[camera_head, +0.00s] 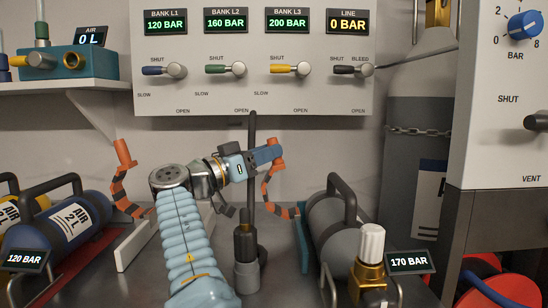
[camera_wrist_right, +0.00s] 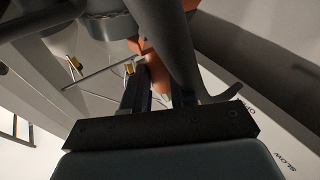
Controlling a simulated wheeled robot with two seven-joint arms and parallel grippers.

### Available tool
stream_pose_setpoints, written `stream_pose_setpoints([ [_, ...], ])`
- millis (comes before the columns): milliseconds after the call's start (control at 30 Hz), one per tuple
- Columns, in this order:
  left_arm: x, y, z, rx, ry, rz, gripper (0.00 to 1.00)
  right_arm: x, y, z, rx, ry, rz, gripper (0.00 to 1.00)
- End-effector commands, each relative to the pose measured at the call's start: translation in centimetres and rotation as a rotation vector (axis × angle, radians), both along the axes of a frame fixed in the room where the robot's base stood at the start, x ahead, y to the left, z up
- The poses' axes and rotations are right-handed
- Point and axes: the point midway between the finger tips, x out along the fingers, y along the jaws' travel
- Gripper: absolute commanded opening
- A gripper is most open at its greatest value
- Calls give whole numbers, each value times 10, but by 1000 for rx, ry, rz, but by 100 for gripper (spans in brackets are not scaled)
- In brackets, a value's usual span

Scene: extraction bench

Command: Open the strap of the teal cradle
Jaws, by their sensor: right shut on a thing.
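The teal cradle (camera_head: 303,238) stands right of centre in the head view, with a grey cylinder (camera_head: 326,222) lying in it. Its orange, segmented strap (camera_head: 268,187) stands up at the cradle's left side and curves upward, clear of the cylinder's top. My right gripper (camera_head: 272,153) reaches over from the left and is shut on the strap's upper end. In the right wrist view an orange piece (camera_wrist_right: 149,62) sits between the fingers (camera_wrist_right: 160,92). The fingers partly hide the strap's end. My left gripper is not in view.
A second orange strap (camera_head: 120,185) stands at left, beside a blue air cylinder (camera_head: 70,222). A dark upright tool (camera_head: 246,243) stands just left of the teal cradle. A brass valve with white knob (camera_head: 371,262) is in front of the grey cylinder. The valve panel (camera_head: 250,108) is behind.

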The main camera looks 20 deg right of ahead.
Motion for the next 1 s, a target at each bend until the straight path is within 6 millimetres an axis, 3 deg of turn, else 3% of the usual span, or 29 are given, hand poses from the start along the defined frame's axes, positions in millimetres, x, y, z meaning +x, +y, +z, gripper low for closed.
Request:
stream_pose_setpoints([
  [533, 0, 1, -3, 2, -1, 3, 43, 1, 5, -4, -21, 9, 1, 0],
  [567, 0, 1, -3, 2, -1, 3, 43, 1, 5, -4, -21, 9, 1, 32],
  [700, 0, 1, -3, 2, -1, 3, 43, 1, 4, -3, -21, 9, 1, 53],
  [1000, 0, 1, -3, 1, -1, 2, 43, 0, 5, -3, -22, 7, 1, 53],
])
